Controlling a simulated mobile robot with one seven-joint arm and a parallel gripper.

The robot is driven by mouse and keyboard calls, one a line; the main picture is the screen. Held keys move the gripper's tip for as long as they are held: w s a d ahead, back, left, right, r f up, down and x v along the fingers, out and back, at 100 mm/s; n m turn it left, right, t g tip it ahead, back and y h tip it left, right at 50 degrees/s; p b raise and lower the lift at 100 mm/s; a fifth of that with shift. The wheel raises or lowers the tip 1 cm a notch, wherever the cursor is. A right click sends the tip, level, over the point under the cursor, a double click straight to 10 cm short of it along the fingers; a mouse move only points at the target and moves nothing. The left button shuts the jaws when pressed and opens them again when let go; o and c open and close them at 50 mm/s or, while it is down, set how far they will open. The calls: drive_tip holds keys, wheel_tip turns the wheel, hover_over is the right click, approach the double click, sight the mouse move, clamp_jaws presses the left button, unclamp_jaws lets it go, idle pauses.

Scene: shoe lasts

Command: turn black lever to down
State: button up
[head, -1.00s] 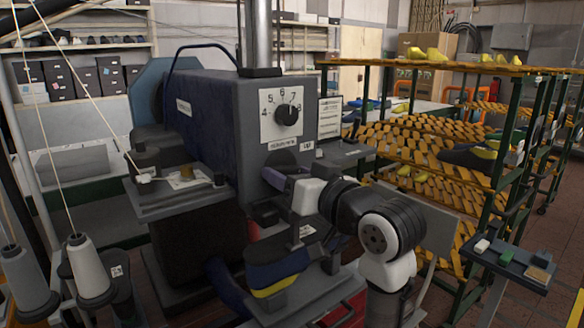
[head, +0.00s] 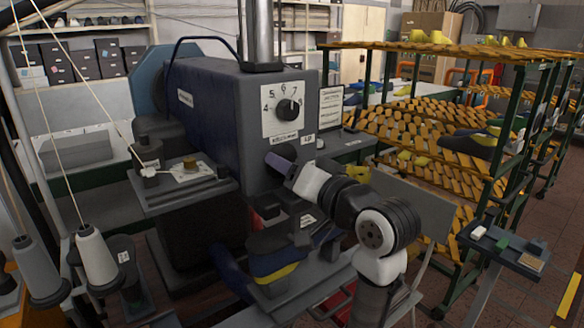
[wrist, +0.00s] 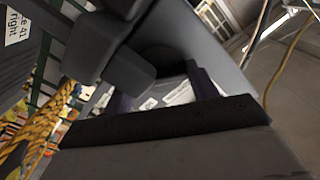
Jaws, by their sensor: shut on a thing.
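My gripper (head: 277,160), with purple fingers, is at the front face of the grey-blue machine (head: 212,112), below its numbered dial. It is shut on the black lever, which the gripper and wrist mostly hide in the head view. In the wrist view, the two purple fingers of my gripper (wrist: 160,82) stand apart. A dark, blocky part that looks like the black lever (wrist: 126,68) is close by them, against the machine's face. I cannot make out the lever's exact angle.
The dial with a black knob (head: 288,110) is just above my gripper. A blue-and-yellow shoe last (head: 272,268) is below it. A green rack (head: 425,140) with yellow slatted shelves stands right. Thread spools (head: 97,258) are at front left.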

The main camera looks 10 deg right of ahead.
drive_tip(key=o, duration=1)
drive_tip(key=b+v, duration=0.4)
drive_tip(key=v, duration=0.9)
drive_tip(key=shift+s, duration=0.4)
drive_tip(key=shift+d, duration=0.2)
